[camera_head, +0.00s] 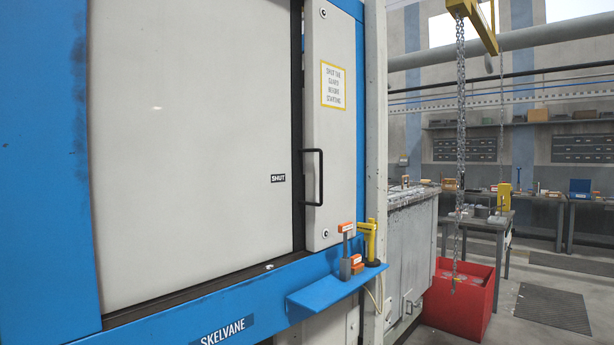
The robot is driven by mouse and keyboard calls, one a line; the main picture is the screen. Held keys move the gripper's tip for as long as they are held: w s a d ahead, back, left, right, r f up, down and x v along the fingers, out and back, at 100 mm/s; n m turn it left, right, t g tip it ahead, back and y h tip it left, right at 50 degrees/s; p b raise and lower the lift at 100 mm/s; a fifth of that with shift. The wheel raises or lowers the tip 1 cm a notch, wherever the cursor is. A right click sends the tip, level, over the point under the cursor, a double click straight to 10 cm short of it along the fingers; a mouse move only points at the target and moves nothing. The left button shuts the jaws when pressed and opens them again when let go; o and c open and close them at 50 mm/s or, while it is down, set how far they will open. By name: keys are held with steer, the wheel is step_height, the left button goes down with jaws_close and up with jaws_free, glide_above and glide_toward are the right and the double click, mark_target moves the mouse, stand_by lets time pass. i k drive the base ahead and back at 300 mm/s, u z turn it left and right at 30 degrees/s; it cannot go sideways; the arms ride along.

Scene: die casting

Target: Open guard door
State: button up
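The guard door is a large pale grey panel (190,140) set in the blue machine frame (45,170), filling the left of the head view. A small black "SHUT" label (278,178) is near its right edge. A black upright bar handle (321,178) stands out beside the dark strip (297,110) along that edge. Right of the strip is a narrow pale panel (331,130) with a yellow-edged sign about shutting the guard before starting. I see no opening into the machine. My gripper is not in view.
A blue shelf (318,294) juts out below the handle, bearing a yellow tool (370,240) and orange-topped items. A chain (460,130) hangs at right above a red bin (465,305). Workbenches stand behind. Some floor at far right is clear, with a dark grate (555,307).

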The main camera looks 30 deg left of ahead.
mark_target(194, 110)
steer(key=u, duration=0.5)
steer(key=i, duration=1.1)
steer(key=u, duration=0.8)
steer(key=i, duration=0.4)
steer(key=u, duration=0.25)
